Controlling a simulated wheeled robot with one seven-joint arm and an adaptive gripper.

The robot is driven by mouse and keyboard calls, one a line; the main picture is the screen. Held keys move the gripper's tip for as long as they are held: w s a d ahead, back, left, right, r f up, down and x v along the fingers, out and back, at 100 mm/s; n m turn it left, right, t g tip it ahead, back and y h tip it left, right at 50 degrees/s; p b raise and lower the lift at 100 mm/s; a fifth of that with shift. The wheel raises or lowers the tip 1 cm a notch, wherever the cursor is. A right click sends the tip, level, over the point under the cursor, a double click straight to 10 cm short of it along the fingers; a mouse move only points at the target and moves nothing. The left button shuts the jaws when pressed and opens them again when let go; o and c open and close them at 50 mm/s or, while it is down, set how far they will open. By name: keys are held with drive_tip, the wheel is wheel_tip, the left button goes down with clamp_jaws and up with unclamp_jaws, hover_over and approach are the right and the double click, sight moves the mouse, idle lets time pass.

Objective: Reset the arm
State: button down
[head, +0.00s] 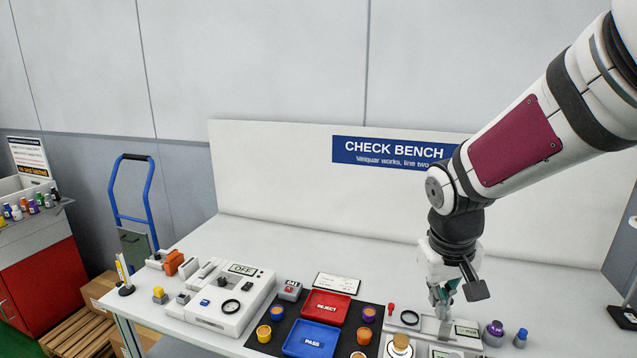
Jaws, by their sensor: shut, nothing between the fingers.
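My arm reaches in from the upper right in the head view and bends down over the right part of the check bench (240,228). My gripper (441,306) points down, shut, with nothing seen between its fingers. It is above or beside a light device with a small display (465,331). The fingertips are small in the picture, and whether they touch the device cannot be told.
A red REJECT tray (327,305) and a blue PASS tray (311,339) lie on a dark mat among several small round pots. A white tester reading OFF (215,312) stands left. The bench's back strip is clear.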

drive_tip(key=s+a+r+t, duration=0.1)
drive_tip(key=s+r, duration=0.4)
drive_tip(key=s, duration=0.3)
drive_tip(key=s+a+r+m+t+y, duration=0.1)
drive_tip(key=s+r+t, duration=0.1)
drive_tip(key=s+r, duration=0.3)
drive_tip(key=s, duration=0.4)
drive_tip(key=shift+s+y+b, duration=0.2)
drive_tip(key=shift+y+b, duration=0.1)
